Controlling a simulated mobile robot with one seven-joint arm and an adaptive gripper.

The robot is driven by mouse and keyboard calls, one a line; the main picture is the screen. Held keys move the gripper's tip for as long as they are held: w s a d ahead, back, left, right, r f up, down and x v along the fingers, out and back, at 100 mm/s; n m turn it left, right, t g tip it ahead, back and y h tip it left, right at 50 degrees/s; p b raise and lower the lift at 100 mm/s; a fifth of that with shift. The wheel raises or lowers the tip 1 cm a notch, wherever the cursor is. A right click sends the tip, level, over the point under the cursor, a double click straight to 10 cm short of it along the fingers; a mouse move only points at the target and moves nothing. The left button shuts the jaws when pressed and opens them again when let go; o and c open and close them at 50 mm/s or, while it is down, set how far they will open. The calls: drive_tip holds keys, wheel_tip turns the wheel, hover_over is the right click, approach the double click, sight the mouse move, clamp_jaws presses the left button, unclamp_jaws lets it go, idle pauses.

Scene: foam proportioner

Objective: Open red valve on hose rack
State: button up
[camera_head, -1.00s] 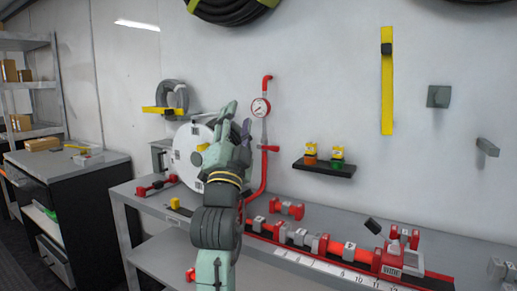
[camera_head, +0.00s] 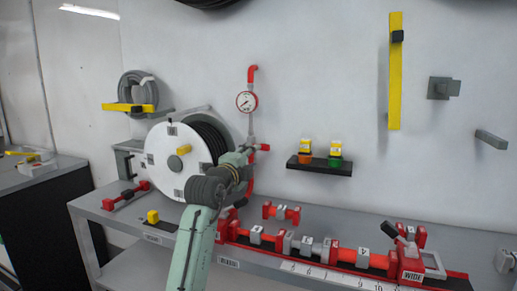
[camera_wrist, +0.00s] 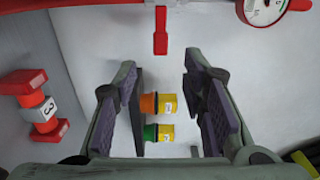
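The red valve handle (camera_head: 264,147) sticks out to the right from the vertical pipe (camera_head: 251,125) on the wall, below the round pressure gauge (camera_head: 247,101). In the wrist view the handle (camera_wrist: 161,35) hangs from the pipe at top centre, beyond my fingers. The gauge (camera_wrist: 264,8) is at the top right there. My gripper (camera_wrist: 158,90) is open, with nothing held between its dark pads. In the head view my gripper (camera_head: 245,153) is close to the pipe at valve height, overlapping it; whether it touches cannot be told. The white hose reel (camera_head: 163,165) stands to the left.
A small black wall shelf (camera_head: 320,168) with two yellow-capped items is right of the pipe. The bench below carries red couplings (camera_head: 282,212), a ruler and a red fitting assembly (camera_head: 410,265). The yellow wall bar (camera_head: 395,75) hangs farther right.

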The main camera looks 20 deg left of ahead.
sight(264, 148)
drive_tip(key=w+p, duration=0.1)
drive_tip(key=w, duration=0.3)
drive_tip(key=w+p, duration=0.2)
drive_tip(key=w, duration=0.2)
drive_tip(key=shift+w+d+r, duration=0.15)
drive_tip(key=shift+w, duration=0.6)
clamp_jaws()
